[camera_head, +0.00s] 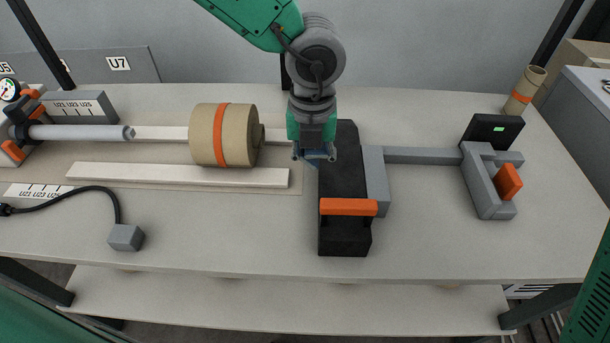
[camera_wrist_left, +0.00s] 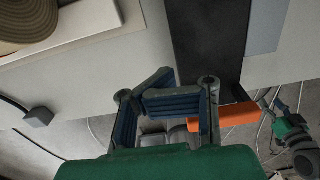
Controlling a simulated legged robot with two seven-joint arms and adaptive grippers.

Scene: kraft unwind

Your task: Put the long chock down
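Two pale bars that look like chocks lie on the table. The longer one (camera_head: 178,176) lies flat in front of the kraft roll (camera_head: 236,135). The other bar (camera_head: 158,133) runs behind the roll, which partly hides it. One pale bar's end also shows in the left wrist view (camera_wrist_left: 90,22) beside the roll. My left gripper (camera_head: 316,156) is right of the bars, at the left edge of the black block. Its fingers (camera_wrist_left: 172,98) are folded together with nothing seen between them. A green and grey arm part, apparently my right arm, shows small at the right of the wrist view; its fingers are unclear.
The black block (camera_head: 342,238) has an orange bar (camera_head: 348,207) across it and a grey rod (camera_head: 422,156) to a grey bracket (camera_head: 482,186) at right. A grey box on a cable (camera_head: 126,237) lies front left. A shaft (camera_head: 80,132) points at the roll.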

